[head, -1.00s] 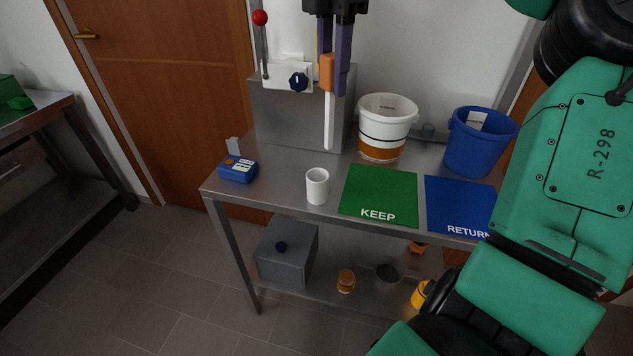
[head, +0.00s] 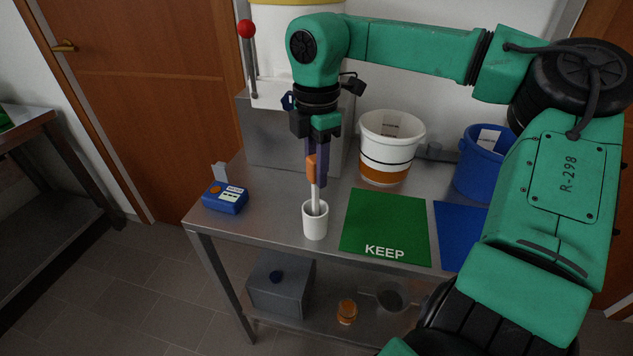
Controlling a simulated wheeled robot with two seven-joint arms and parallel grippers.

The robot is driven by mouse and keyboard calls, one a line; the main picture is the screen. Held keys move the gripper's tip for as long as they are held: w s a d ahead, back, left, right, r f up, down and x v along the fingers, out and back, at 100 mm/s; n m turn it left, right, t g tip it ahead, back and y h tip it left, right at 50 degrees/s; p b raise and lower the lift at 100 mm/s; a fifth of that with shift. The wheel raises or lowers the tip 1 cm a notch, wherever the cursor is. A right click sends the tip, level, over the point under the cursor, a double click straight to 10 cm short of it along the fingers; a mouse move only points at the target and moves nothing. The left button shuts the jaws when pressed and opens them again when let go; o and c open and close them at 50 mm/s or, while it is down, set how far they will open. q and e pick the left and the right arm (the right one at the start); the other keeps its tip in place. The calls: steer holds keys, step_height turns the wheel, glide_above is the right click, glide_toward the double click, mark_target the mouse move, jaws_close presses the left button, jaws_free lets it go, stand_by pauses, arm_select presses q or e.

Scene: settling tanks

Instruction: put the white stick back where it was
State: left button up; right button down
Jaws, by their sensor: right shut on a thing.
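The white stick (head: 316,198) has an orange handle (head: 311,168) at its top. My right gripper (head: 317,178) is shut on the orange handle, and the stick points down, nearly upright. Its lower end is inside the mouth of the white cup (head: 315,222), which stands on the metal table near the front edge. The tip is hidden by the cup wall, so I cannot tell whether it touches the bottom. My left gripper is not in view.
A green KEEP mat (head: 386,226) lies right of the cup, with a blue mat (head: 459,236) beyond it. A white bucket (head: 391,146) and a blue bucket (head: 484,163) stand behind. A blue meter (head: 225,198) sits left on the metal table (head: 265,210).

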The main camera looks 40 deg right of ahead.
step_height(320, 180, down, 3)
steer(key=shift+s+a+f, duration=0.1)
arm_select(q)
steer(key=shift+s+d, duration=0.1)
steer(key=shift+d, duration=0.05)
arm_select(e)
steer(key=shift+f, duration=0.2)
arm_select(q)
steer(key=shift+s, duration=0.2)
arm_select(e)
steer(key=c, duration=0.6)
jaws_free()
steer(key=shift+r, duration=0.2)
step_height(320, 180, up, 12)
steer(key=shift+f, duration=0.1)
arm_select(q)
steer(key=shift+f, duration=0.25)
